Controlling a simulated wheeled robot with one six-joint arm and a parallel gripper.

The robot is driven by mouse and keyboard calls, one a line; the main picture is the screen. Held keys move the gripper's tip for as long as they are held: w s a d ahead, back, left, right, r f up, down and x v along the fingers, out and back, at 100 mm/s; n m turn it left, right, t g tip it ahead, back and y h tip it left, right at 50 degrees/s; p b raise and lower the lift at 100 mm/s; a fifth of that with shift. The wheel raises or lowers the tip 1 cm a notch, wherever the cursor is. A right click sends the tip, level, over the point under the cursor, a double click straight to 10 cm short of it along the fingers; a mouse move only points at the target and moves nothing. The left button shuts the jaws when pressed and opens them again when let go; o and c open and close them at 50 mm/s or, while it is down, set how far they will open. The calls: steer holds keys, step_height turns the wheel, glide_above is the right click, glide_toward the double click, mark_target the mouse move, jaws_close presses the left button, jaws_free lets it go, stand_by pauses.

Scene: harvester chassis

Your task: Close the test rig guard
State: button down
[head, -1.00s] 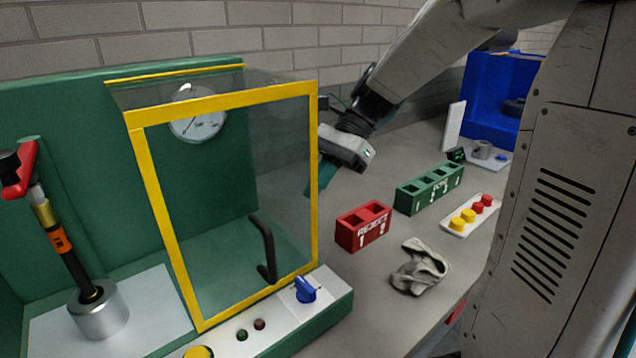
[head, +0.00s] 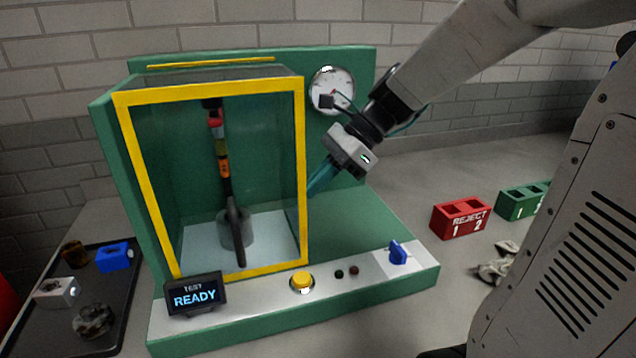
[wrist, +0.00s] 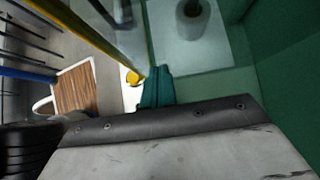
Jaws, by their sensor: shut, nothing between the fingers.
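The test rig guard (head: 303,130) is a clear panel box with a yellow frame. It stands in front of the rig's left part, over the tested piece (head: 222,150), which shows through it. The black guard handle (head: 236,225) is upright on its front. My gripper (head: 314,186) is shut and empty, its teal fingers at the right side of the guard. Whether they touch it is unclear. In the wrist view the shut fingers (wrist: 157,88) lie close to the yellow frame (wrist: 88,35). The green test rig (head: 350,225) has a gauge (head: 332,90) behind my gripper.
A black tray with parts (head: 115,318) lies left.

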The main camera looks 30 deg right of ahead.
steer(key=shift+a, duration=0.4)
steer(key=d+f+v, duration=0.2)
steer(key=v, duration=1.1)
steer(key=shift+d, duration=0.15)
steer(key=shift+s+f, duration=0.1)
